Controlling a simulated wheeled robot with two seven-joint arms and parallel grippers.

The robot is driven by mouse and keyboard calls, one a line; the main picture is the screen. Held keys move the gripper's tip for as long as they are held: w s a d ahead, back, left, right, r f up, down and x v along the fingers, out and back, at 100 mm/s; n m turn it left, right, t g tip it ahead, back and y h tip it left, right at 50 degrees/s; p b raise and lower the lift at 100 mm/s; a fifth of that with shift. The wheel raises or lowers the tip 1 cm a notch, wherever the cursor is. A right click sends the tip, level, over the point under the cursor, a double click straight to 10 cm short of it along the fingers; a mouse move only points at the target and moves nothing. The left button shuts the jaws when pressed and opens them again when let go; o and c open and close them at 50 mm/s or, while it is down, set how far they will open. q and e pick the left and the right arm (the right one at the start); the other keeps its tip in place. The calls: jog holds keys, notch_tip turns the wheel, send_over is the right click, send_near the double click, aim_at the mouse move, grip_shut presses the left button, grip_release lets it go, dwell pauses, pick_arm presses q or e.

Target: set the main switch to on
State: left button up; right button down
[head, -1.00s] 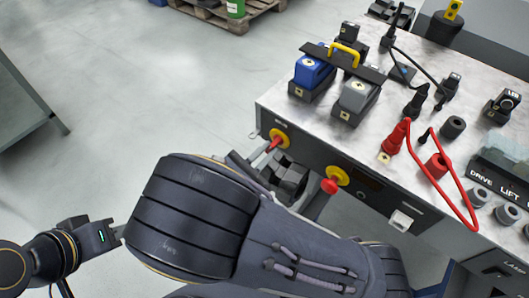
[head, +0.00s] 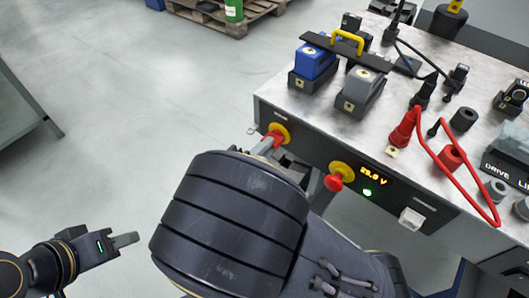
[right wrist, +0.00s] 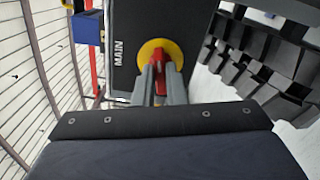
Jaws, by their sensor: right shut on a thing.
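The main switch is a red handle on a yellow disc (head: 279,131) on the panel's front face. In the right wrist view the yellow disc (right wrist: 148,50) sits beside the word MAIN, with the red handle (right wrist: 158,57) pointing roughly up and down the picture. My right gripper (right wrist: 161,72) is shut on that handle; my forearm hides part of it in the head view. A display (head: 373,177) on the panel is lit at about 23.0 V, with a green light (head: 367,193) on. My left gripper (head: 125,240) is low at the left, away from the panel; its jaw gap is unclear.
A second red knob on yellow (head: 335,180) sits right of the main switch, close to my right arm. On the bench top (head: 290,95) are a blue connector (head: 314,62), a grey connector (head: 362,85) and a red cable (head: 470,190).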

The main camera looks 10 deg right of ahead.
jog(key=shift+f+m+b, duration=0.15)
jog(key=shift+m+b, duration=0.6)
jog(key=shift+m, duration=0.65)
jog(key=c, duration=1.5)
grip_release()
jog(key=p+v, duration=0.1)
jog(key=v, duration=0.7)
